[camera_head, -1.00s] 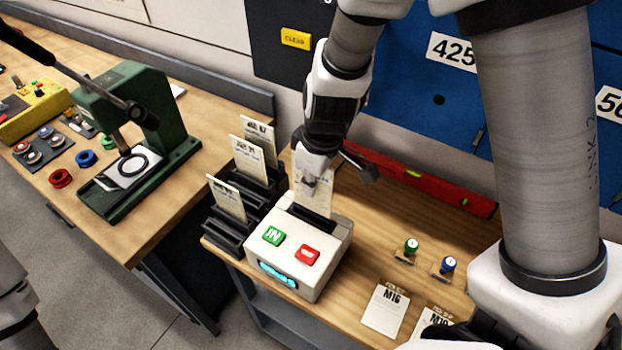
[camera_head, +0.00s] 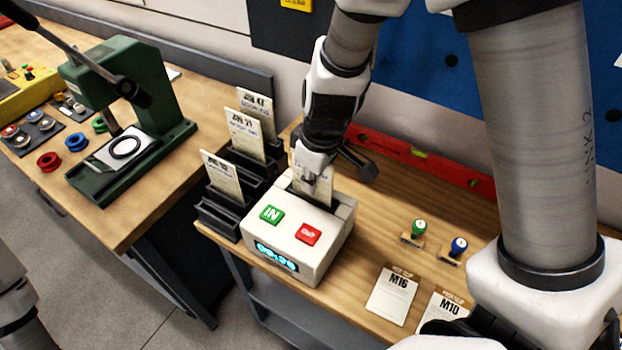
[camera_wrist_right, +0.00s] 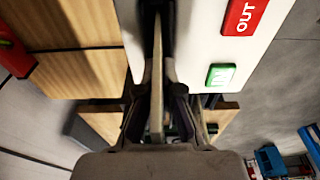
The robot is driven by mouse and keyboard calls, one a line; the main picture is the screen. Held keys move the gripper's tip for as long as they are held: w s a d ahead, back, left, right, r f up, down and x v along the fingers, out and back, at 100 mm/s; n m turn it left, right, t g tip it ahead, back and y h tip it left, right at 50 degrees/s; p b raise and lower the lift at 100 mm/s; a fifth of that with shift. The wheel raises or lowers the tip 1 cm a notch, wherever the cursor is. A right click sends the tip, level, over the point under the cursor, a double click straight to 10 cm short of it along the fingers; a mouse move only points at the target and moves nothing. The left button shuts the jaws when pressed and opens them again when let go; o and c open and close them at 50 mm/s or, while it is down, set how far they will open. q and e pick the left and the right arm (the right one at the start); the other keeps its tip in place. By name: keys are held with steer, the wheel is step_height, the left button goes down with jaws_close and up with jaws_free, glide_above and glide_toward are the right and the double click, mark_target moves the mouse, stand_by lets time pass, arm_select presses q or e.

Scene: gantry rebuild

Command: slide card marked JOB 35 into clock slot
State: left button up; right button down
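My right gripper (camera_head: 312,178) is shut on a pale card (camera_head: 325,187) and holds it upright over the white time clock (camera_head: 318,254). The card's lower edge is in the dark slot at the back of the clock's top; how deep I cannot tell. Its marking is mostly covered by the gripper and unreadable. In the right wrist view the card (camera_wrist_right: 157,70) shows edge-on between both fingers (camera_wrist_right: 156,98), lined up with the dark slot. The clock has a green IN button, a red OUT button and a lit display. My left gripper is not in view.
A black rack (camera_head: 222,217) with several cards stands close left of the clock. A red level (camera_head: 430,162) lies behind. Two stamps (camera_head: 418,229) and two slips, M16 (camera_head: 391,295) and M10, lie to the right. A green press (camera_head: 130,120) stands on the left bench.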

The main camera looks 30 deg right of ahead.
steer(key=shift+f, duration=0.1)
steer(key=c, duration=1.2)
jaws_free()
steer(key=shift+c, duration=0.2)
steer(key=r, duration=0.4)
steer(key=s+r, duration=0.1)
steer(key=r, duration=0.3)
steer(key=d+r, duration=0.1)
steer(key=r, duration=0.3)
steer(key=shift+s, duration=0.35)
